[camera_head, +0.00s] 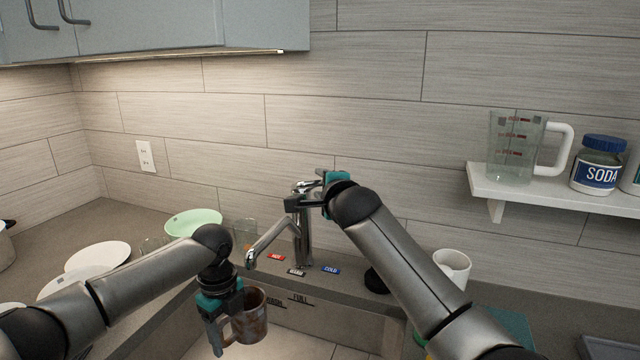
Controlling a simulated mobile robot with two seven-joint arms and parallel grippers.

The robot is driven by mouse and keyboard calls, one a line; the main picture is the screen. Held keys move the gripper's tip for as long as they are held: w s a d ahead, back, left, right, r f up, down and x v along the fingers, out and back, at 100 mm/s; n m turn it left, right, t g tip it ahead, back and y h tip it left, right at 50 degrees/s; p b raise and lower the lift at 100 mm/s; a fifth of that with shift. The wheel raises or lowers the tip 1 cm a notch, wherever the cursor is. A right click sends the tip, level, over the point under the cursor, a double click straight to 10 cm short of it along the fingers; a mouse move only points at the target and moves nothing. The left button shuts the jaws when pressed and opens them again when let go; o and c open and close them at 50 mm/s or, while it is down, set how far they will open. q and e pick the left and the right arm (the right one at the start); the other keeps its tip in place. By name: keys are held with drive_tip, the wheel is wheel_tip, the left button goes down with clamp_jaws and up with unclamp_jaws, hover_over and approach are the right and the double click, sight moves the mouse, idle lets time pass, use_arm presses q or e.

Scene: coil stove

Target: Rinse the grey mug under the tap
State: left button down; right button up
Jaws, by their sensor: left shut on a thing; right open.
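A grey mug (253,320) with brown stains is held over the sink (325,318). My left gripper (226,318) is shut on it at its left side. The mug looks roughly upright and appears below the end of the tap's spout; whether it is exactly under it in depth I cannot tell. The metal tap (302,245) stands at the back of the sink, its spout pointing left and forward. No water shows at the spout. My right gripper (308,196) is open at the tap's top, around or beside the lever (304,186); contact is unclear.
Red HOT and blue COLD labels lie by the tap's base. Plates (98,254), a green bowl (193,222) and a glass (245,232) stand on the left counter. A white mug (453,266) stands behind my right arm. A shelf (540,191) holds a measuring jug (513,150) and soda jar (598,168).

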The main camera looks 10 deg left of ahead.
drive_tip(key=shift+x, duration=0.75)
drive_tip(key=shift+w, duration=0.1)
drive_tip(key=shift+c, duration=0.4)
clamp_jaws()
drive_tip(key=shift+r, duration=0.1)
drive_tip(key=shift+r, duration=0.25)
idle(0.3)
